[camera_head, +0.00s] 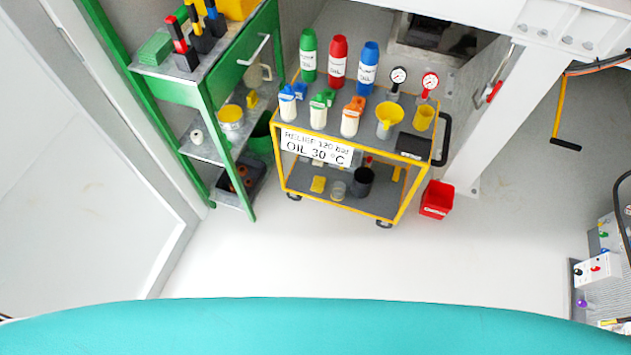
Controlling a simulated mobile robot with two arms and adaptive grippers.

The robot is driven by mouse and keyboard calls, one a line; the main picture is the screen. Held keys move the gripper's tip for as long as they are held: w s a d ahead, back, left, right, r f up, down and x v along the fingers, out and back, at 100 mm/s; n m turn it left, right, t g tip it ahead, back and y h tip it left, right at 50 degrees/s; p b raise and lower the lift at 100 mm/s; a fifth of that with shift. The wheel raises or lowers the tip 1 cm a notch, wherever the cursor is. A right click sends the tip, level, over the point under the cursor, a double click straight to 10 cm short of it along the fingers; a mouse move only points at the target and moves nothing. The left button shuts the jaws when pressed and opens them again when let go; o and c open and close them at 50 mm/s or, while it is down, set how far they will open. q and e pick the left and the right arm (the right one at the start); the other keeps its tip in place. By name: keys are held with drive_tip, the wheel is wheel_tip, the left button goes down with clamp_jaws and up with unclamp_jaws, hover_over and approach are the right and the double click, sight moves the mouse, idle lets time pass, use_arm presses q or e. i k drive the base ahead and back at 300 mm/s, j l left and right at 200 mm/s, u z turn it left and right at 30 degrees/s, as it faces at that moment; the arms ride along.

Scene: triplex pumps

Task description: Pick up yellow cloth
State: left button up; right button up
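No item can be told for certain as the yellow cloth. A small flat yellow item (318,184) lies on the lower shelf of the yellow cart, and it may be a folded cloth. A yellow item (237,8) sits on top of the green workbench, cut off by the top edge of the picture. Another small yellow item (252,99) is on the workbench's middle shelf, beside a yellow tin. Neither of my grippers is in view.
The yellow cart (286,192) carries several bottles, jugs, gauges and a yellow funnel (389,118). The green workbench (204,95) stands left of it. A red bin (437,199) is on the floor at the cart's right. The white floor (290,255) in front is clear.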

sight(318, 184)
drive_tip(key=z, duration=2.2)
drive_tip(key=u, duration=2.25)
drive_tip(key=i+l+u, duration=0.1)
drive_tip(key=i+u, duration=0.15)
drive_tip(key=i, duration=0.2)
drive_tip(key=i+l+u, duration=0.25)
drive_tip(key=i, duration=0.25)
drive_tip(key=k+j+u, duration=0.15)
drive_tip(key=k, duration=0.15)
